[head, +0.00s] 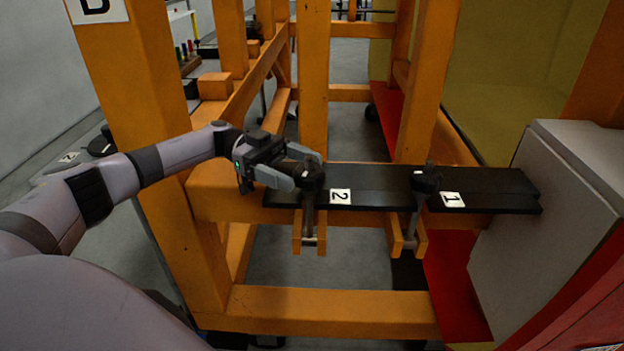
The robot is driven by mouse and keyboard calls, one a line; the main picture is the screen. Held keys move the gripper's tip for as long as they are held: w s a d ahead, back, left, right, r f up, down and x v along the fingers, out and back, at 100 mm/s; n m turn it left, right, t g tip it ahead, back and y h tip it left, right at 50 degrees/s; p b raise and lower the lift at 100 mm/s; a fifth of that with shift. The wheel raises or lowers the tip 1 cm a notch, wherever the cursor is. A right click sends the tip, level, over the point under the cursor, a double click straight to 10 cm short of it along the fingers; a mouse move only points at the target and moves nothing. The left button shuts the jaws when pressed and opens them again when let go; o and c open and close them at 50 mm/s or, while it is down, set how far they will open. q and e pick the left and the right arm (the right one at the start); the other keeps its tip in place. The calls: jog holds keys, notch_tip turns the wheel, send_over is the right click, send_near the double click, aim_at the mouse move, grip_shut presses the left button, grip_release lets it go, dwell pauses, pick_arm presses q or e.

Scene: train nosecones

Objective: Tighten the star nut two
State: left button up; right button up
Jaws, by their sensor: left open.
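Star nut two, a black knob (309,177), sits on an upright bolt at the left of a black bar, next to a white label "2" (340,196). My left gripper (306,168) is open, with its fingers on either side of this knob. I cannot tell whether the fingers touch it. A second black star nut (425,182) sits farther right on the bar, by a white label "1" (452,199). The black bar (376,185) rests across an orange frame. My right gripper is not in view.
Orange posts (314,80) and beams of the frame (330,310) surround the bar. A grey box (545,220) stands close at the right end of the bar. Orange brackets (297,232) hang below the nuts. The space above the bar between the two nuts is clear.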

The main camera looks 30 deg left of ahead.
pick_arm(q)
jog(key=shift+a, duration=1)
